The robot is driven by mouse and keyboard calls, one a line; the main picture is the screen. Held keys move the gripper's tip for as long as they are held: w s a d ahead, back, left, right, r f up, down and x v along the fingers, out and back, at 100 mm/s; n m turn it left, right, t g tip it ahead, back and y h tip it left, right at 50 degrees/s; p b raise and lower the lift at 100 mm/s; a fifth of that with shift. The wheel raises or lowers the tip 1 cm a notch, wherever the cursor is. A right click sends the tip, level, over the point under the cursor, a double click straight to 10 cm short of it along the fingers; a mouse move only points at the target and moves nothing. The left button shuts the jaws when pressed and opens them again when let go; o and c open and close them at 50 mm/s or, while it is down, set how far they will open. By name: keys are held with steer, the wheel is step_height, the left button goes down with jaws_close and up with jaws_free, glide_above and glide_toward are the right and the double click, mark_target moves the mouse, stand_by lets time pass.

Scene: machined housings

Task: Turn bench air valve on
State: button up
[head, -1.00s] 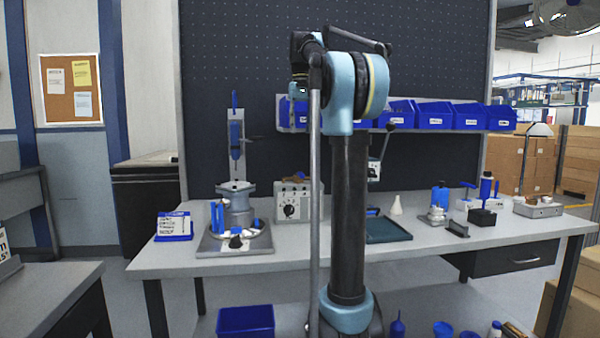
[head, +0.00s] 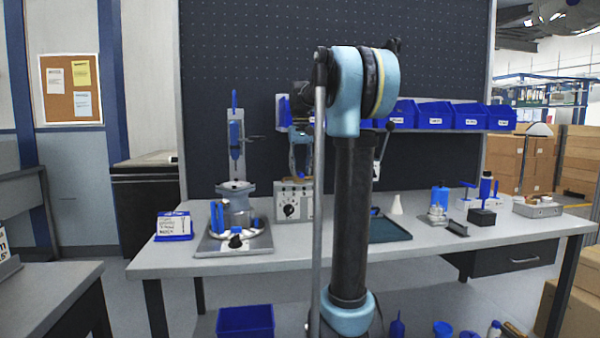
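I cannot tell for certain which fitting is the bench air valve. A grey upright plate with a blue fitting (head: 235,145) stands at the back left of the bench, in front of the pegboard. A grey control box (head: 289,204) with a black round knob sits on the bench to its right, partly behind my arm. My gripper (head: 300,172) appears to hang above this control box, seemingly pointing down. It is small and partly covered by my arm, so its fingers are unclear.
A round metal housing (head: 237,210) stands on a grey plate at the bench's left, beside a blue-framed sign (head: 174,226). A dark green tray (head: 388,230) lies right of my arm. Blue bins (head: 434,115) line a shelf behind. Bottles and small fixtures stand at the right.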

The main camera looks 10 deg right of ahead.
steer(key=shift+f, duration=0.4)
steer(key=shift+c, duration=0.2)
jaws_close()
